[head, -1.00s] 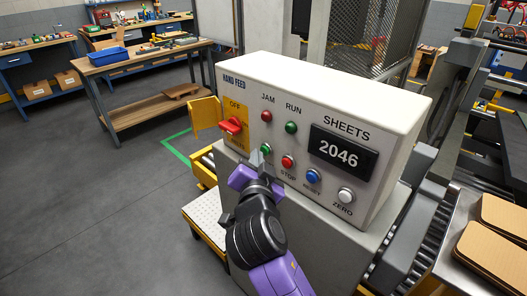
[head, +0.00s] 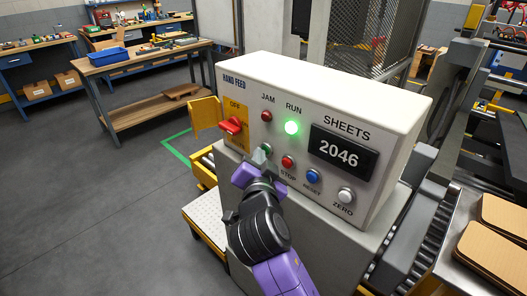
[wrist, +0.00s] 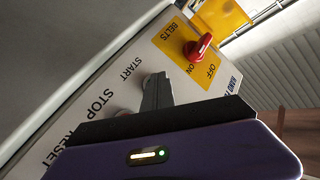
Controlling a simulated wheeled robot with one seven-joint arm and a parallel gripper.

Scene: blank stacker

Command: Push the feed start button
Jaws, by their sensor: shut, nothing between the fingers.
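The green start button (head: 267,148) is on the front of the white control box (head: 300,90), left of the red stop button (head: 288,161). My gripper (head: 259,157) is shut and empty, with its fingertips at the start button and covering part of it. In the wrist view the fingertips (wrist: 157,86) reach the panel beside the START label (wrist: 131,70), and they hide most of the button. The green RUN lamp (head: 291,128) is lit brightly. The counter display (head: 339,153) reads 2046.
A red selector switch (head: 231,125) on a yellow plate is left of the start button. The blue reset button (head: 312,176) and white zero button (head: 345,195) are to the right. The JAM lamp (head: 266,116) is dark. Brown sheets (head: 492,258) lie at the far right.

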